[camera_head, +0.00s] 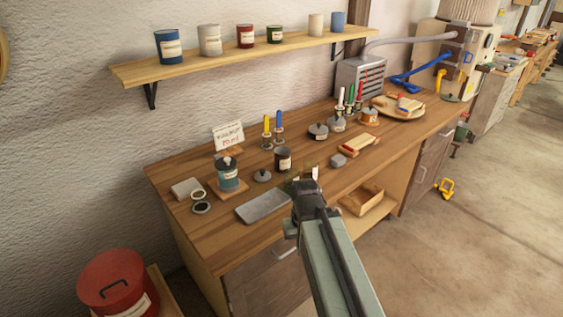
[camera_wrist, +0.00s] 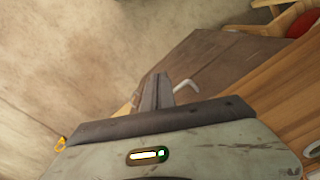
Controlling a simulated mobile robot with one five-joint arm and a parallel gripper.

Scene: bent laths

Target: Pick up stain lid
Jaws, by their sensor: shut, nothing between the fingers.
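A small dark grey lid with a knob (camera_head: 262,175) lies on the wooden workbench (camera_head: 222,248), left of an open dark tin with a pale label (camera_head: 283,160). A blue labelled tin (camera_head: 228,178) on a wooden square has a dark knobbed lid on it. The frames do not settle which of these lids is the stain lid. My gripper (camera_head: 303,186) is over the bench's front edge, right of the lids and apart from them. In the wrist view, my gripper (camera_wrist: 157,78) has its fingers together with nothing between them.
A grey tray (camera_head: 264,206) lies near the front edge. Small items beside my gripper are partly hidden. A shelf (camera_head: 235,57) with several tins overhangs the bench. A red bin (camera_head: 118,282) stands at lower left.

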